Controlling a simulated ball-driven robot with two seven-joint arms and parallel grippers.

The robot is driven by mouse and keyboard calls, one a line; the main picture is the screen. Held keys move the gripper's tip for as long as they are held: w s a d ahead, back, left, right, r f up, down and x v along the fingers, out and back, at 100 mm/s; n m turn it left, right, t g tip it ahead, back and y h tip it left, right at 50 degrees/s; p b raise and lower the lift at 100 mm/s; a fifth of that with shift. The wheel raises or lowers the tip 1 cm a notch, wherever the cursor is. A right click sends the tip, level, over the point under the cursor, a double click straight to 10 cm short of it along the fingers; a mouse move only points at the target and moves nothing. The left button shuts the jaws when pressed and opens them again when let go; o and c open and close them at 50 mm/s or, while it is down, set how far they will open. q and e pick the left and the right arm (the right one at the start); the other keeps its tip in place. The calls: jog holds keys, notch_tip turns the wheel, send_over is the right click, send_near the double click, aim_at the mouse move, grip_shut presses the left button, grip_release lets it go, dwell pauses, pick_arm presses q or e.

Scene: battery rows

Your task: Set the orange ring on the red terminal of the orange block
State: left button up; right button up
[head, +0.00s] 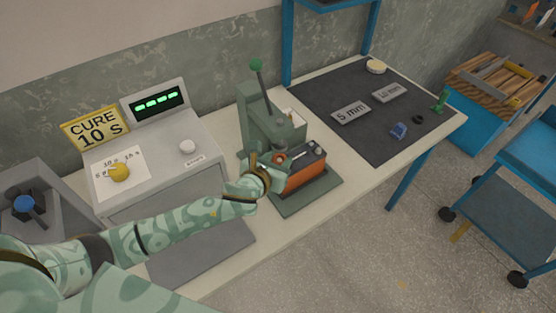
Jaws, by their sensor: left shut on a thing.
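The orange block (307,178), a battery-like box with a dark top, sits on the green base plate of a press. My left gripper (275,166) is at the block's left end, close to its top edge. It is shut on a small orange-red ring (279,159), which shows only in part at the fingertips. The red terminal cannot be made out apart from the ring and fingers, so I cannot tell whether the ring touches it. My right gripper is not in view.
The green press (262,112) with its lever stands right behind the block. A grey curing machine (160,160) is to the left. A dark mat (375,145) on the right holds labelled plates and small parts, with bare room between them.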

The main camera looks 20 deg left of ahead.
pick_arm(q)
jog(key=shift+f, duration=0.1)
jog(key=o, duration=0.9)
jog(key=shift+o, duration=0.2)
jog(key=shift+r, duration=0.25)
jog(key=p+v, duration=0.3)
jog(key=v, duration=0.9)
jog(key=shift+f, duration=0.15)
